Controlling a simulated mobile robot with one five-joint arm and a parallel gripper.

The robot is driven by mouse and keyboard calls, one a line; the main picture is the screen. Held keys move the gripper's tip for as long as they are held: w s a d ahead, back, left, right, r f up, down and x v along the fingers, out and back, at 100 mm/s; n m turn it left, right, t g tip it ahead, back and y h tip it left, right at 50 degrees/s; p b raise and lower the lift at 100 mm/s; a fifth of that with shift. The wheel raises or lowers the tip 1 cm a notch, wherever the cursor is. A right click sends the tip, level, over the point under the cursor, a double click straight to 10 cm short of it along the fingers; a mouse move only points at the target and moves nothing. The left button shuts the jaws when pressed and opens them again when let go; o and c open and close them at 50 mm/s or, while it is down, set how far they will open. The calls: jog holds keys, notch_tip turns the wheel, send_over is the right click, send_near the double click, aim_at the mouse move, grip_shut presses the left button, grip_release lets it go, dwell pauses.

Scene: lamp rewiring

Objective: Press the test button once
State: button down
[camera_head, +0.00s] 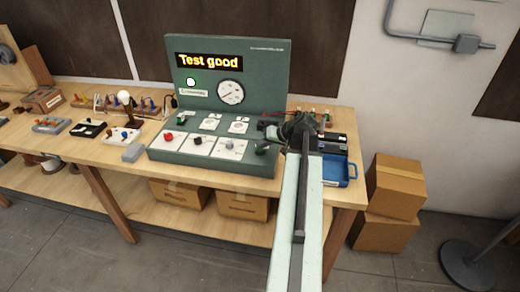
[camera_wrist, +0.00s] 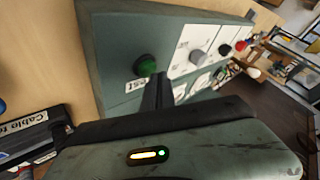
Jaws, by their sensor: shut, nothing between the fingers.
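The green test button (camera_head: 263,149) sits at the right end of the sloped console (camera_head: 215,152). In the wrist view the green button (camera_wrist: 146,65) is round, with a partly hidden label ending in "EST" beside it. My gripper (camera_head: 274,134) is shut and empty, at the console's right end close to the button. In the wrist view its dark fingertips (camera_wrist: 160,78) appear just beside the button; I cannot tell whether they touch it. The display (camera_head: 209,61) reads "Test good", and a round light (camera_head: 191,82) below it is lit.
Red (camera_head: 168,136), black (camera_head: 197,140) and grey (camera_head: 229,144) knobs line the console left of the green button. A blue tray (camera_head: 351,172) is at the bench's right end. A lamp with a white bulb (camera_head: 124,97) and several small parts stand left. Cardboard boxes (camera_head: 396,186) stand right of the bench.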

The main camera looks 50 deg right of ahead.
aim_at(262, 150)
jog(key=shift+r, duration=0.5)
notch_tip(262, 150, up, 5)
jog(key=p, duration=0.5)
jog(key=shift+p, duration=0.3)
jog(key=shift+w, duration=0.1)
